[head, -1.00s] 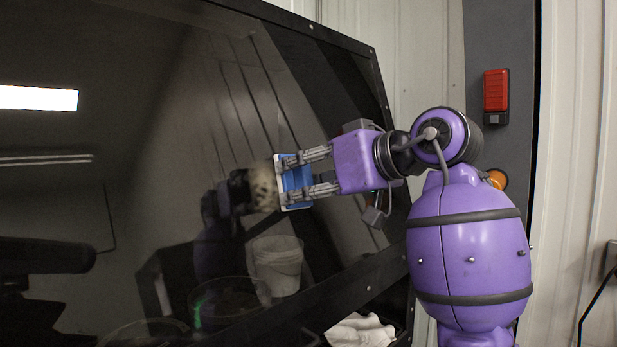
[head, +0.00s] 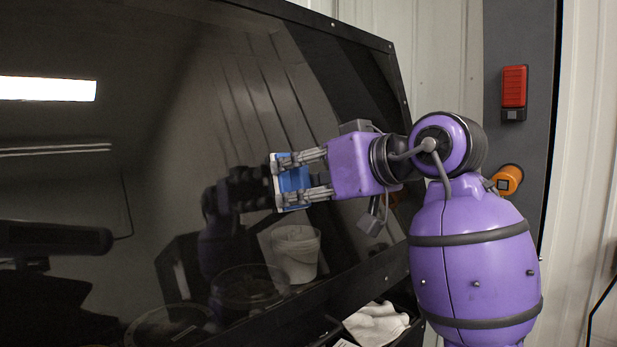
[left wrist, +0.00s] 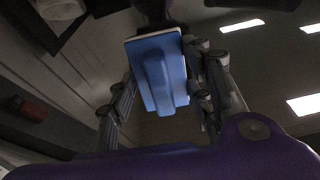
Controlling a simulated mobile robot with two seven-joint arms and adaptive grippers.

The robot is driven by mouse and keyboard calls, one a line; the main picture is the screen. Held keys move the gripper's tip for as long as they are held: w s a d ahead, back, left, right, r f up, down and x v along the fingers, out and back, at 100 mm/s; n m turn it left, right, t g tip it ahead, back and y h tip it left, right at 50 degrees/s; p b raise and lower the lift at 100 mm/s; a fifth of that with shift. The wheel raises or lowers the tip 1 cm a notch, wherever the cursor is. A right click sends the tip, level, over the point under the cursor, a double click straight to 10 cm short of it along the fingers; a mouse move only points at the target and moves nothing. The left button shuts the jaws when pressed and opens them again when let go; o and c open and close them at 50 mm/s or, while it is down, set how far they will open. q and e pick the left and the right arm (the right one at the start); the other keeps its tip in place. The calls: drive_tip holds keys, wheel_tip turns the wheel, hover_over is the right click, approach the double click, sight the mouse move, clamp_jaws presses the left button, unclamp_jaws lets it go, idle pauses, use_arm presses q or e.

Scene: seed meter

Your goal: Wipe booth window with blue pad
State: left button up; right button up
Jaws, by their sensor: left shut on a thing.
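The booth window (head: 140,160) is a large dark, glossy pane in a black frame, filling the left and middle of the head view. My left gripper (head: 287,182) is shut on the blue pad (head: 293,180), a blue block with a pale face, and holds it at the glass. The pale face is turned to the pane; I cannot tell whether it touches. In the left wrist view the blue pad (left wrist: 160,75) sits between the fingers of my gripper (left wrist: 168,72). No smudge shows on the visible glass. My right gripper is not in view.
A white cloth (head: 377,325) lies below the window frame's lower edge. A red box (head: 514,87) and an orange round fitting (head: 508,180) are on the grey post at right. A white bucket (head: 296,252) shows within the pane, seemingly as a reflection.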

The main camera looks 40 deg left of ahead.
use_arm(q)
drive_tip(key=shift+f, duration=0.1)
drive_tip(key=shift+v, duration=2.95)
drive_tip(key=shift+w+d, duration=0.1)
drive_tip(key=shift+v, duration=1.45)
